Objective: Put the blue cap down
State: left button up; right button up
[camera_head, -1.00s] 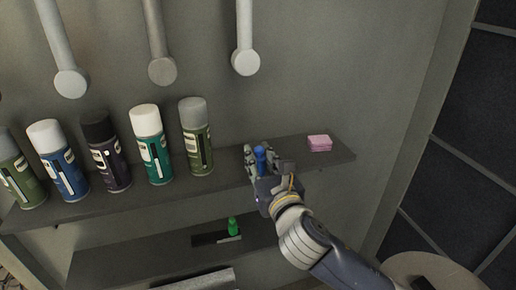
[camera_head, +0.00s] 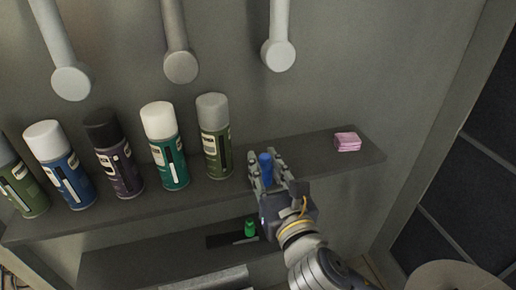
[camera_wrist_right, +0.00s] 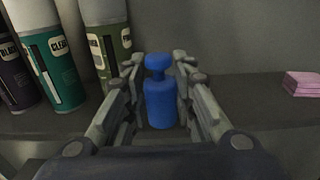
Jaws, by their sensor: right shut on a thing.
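The blue cap (camera_head: 265,168) is a small bottle-shaped piece with a narrow neck and a knob on top. It stands upright between the fingers of my right gripper (camera_head: 266,172), at the upper shelf (camera_head: 320,162). In the right wrist view the blue cap (camera_wrist_right: 161,98) sits in the middle, with the fingers of the right gripper (camera_wrist_right: 160,100) on both sides of it. The gripper is shut on it. Whether its base touches the shelf cannot be told. My left gripper is not in view.
Several spray cans stand left of the gripper, the nearest a green one with a grey top (camera_head: 214,138). A pink block (camera_head: 347,142) lies to the right, with bare shelf between. A green piece (camera_head: 250,228) sits on the lower shelf (camera_head: 130,262). Pegs stick out above.

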jog(key=w, duration=0.7)
jog(key=shift+w+a+f+p, duration=0.15)
jog(key=shift+a+f+p, duration=0.1)
jog(key=shift+p, duration=0.15)
jog(key=w, duration=0.3)
jog(key=shift+w+a+f, duration=0.2)
jog(key=shift+w+f, duration=0.05)
jog(key=shift+w, duration=0.1)
notch_tip(320, 180, down, 3)
jog(key=shift+r, duration=0.1)
jog(key=shift+f, duration=0.45)
jog(key=o, duration=0.8)
jog(key=shift+f, duration=0.1)
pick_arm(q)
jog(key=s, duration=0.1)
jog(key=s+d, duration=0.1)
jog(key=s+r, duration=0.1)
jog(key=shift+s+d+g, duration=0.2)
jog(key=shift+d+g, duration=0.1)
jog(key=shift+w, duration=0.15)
